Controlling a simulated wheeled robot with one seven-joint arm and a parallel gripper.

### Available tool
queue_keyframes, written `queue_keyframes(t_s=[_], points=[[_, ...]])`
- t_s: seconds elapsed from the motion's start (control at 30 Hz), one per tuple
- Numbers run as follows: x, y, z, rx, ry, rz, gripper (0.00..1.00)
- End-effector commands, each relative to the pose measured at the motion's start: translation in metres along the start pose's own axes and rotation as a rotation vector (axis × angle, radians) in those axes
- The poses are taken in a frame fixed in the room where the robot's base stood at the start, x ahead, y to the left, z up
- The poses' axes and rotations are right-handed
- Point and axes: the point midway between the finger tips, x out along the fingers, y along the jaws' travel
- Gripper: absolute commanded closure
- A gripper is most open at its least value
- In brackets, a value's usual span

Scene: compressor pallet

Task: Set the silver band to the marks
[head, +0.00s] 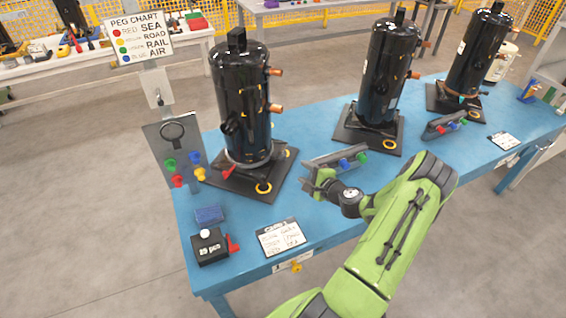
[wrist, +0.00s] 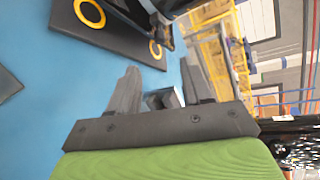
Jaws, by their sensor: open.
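The silver band (head: 250,163) circles the foot of the left black compressor (head: 242,105), low above its dark base plate (head: 283,170). A red lever-like piece (head: 229,171) sticks out at its left side. My gripper (head: 309,184) is to the right of this base plate, low over the blue table, apart from the band. In the wrist view my gripper (wrist: 160,82) is open, with a small grey object (wrist: 163,98) showing between or beyond the fingers. The band cannot be made out in the wrist view.
A grey holder with blue and green pegs (head: 335,158) stands just behind my gripper. A peg panel (head: 173,150) stands at the table's left edge. A black box (head: 210,247), blue block (head: 209,215) and written card (head: 281,237) lie in front. Two more compressors stand right.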

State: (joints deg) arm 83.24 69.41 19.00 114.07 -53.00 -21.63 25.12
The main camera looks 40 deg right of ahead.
Motion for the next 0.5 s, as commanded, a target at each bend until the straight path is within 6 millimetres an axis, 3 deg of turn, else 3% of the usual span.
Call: queue_keyframes(t_s=[0.3, 0.5], points=[[0.082, 0.002, 0.001, -0.004, -0.004, 0.001, 0.51], [0.113, 0.002, 0.001, -0.002, -0.002, 0.001, 0.51]])
